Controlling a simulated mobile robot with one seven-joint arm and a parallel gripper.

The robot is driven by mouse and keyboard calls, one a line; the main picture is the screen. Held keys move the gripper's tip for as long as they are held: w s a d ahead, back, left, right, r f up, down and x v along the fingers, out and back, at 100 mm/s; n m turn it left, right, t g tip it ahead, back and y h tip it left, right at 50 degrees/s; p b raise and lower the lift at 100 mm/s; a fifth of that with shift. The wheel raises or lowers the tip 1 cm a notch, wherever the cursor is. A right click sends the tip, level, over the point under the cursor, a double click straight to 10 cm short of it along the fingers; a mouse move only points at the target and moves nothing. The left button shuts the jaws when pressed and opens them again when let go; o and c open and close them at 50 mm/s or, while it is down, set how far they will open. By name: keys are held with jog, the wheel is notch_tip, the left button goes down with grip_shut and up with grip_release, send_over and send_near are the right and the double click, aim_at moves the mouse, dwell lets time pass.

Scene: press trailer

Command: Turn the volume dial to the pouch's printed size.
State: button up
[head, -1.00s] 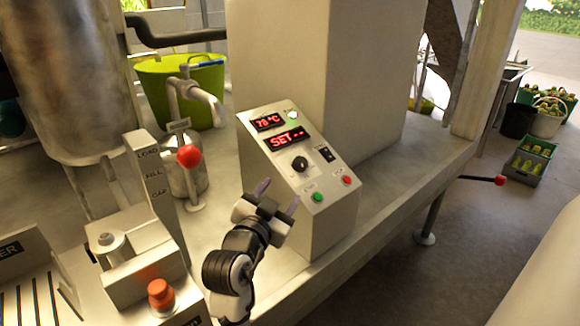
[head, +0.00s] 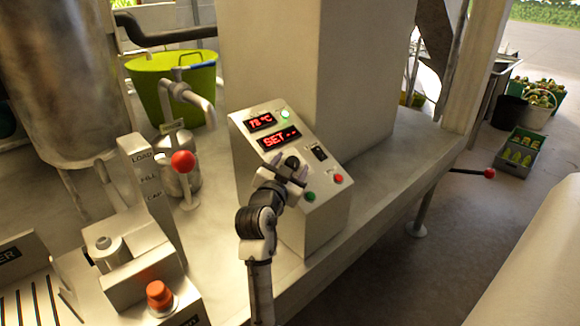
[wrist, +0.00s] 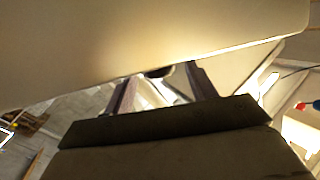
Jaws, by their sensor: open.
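The volume dial, a black round knob (head: 292,162), sits on the sloped face of the control box (head: 322,214), below two red displays. The upper display (head: 262,122) reads a temperature in °C. The lower display (head: 279,138) reads "SET --". My gripper (head: 288,170) is open at the dial, its fingers on either side of it or just in front; contact cannot be told. In the wrist view my gripper's two fingers (wrist: 160,90) stand apart, with a small dark piece between their tips that may be the dial. No pouch can be made out.
Near the dial are a black switch (head: 319,153), a green button (head: 310,196) and a red button (head: 338,179). A red-knobbed lever (head: 183,162) and an orange knob (head: 160,295) stand to the left. The bench right of the box is clear.

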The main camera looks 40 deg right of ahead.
jog(key=c, duration=1)
jog(key=shift+f, duration=0.1)
jog(key=shift+s+d+f+n+t+y+b, duration=0.15)
jog(key=shift+n+t+y, duration=0.2)
jog(key=shift+n+t, duration=0.35)
jog(key=shift+s+d+n+t+y+b, duration=0.15)
jog(key=shift+n+t+y, duration=0.15)
jog(key=shift+n+t, duration=0.4)
jog(key=shift+s+f+n+t+y+b, duration=0.15)
jog(key=shift+n+t+y, duration=0.3)
jog(key=shift+t, duration=0.45)
jog(key=shift+d+n+t+y+b, duration=0.1)
jog(key=shift+n+t+y+b, duration=0.6)
jog(key=shift+n+t+b, duration=0.3)
jog(key=shift+n+t+y+b, duration=0.4)
jog(key=shift+n+y+b, duration=0.1)
jog(key=shift+n+b, duration=0.1)
jog(key=shift+r, duration=0.1)
jog(key=shift+n, duration=0.25)
